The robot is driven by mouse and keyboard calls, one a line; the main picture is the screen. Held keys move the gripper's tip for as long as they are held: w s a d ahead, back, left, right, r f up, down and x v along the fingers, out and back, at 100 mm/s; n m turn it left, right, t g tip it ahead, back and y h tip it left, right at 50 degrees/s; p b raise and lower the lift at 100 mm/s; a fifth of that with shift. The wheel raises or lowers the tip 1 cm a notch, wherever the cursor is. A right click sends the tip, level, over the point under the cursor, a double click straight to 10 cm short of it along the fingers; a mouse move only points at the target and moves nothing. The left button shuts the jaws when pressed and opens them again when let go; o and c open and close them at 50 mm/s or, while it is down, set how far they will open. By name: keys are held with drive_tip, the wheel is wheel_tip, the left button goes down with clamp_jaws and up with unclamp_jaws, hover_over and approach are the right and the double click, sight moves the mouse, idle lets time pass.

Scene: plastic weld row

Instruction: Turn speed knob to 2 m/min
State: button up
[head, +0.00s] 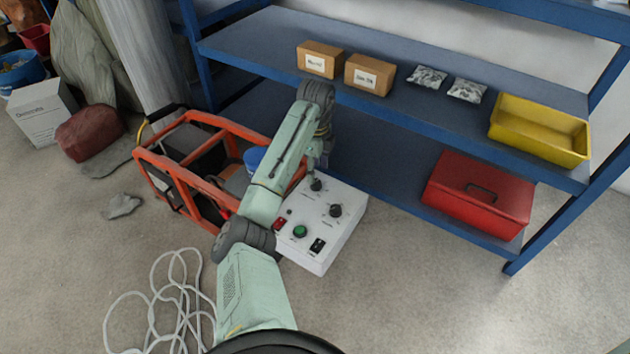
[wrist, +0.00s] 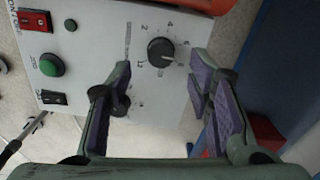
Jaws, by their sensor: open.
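A white control box (head: 345,237) has two black knobs in the head view, the far knob (head: 316,185) and the near knob (head: 335,210). The wrist view shows one black knob (wrist: 161,52) clearly, inside a ring of printed numbers; 2 and 4 are readable at its upper left and top. A light mark shows on its lower right side. My gripper (wrist: 160,65) is open, with its purple-padded fingers on either side of this knob and apart from it. My gripper (head: 317,168) is above the far knob in the head view. The left finger hides part of the panel.
The panel also carries a red switch (wrist: 36,20), a green button (wrist: 51,65) and a black rocker switch (wrist: 53,98). An orange-framed cart (head: 185,205) stands close on the left. A blue shelf (head: 400,112) with boxes is behind; a red toolbox (head: 475,200) sits on its lower level.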

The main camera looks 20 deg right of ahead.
sight(316, 182)
wheel_tip(316, 182, down, 5)
drive_tip(key=shift+f, duration=0.1)
drive_tip(key=shift+c, duration=0.6)
clamp_jaws()
idle(0.3)
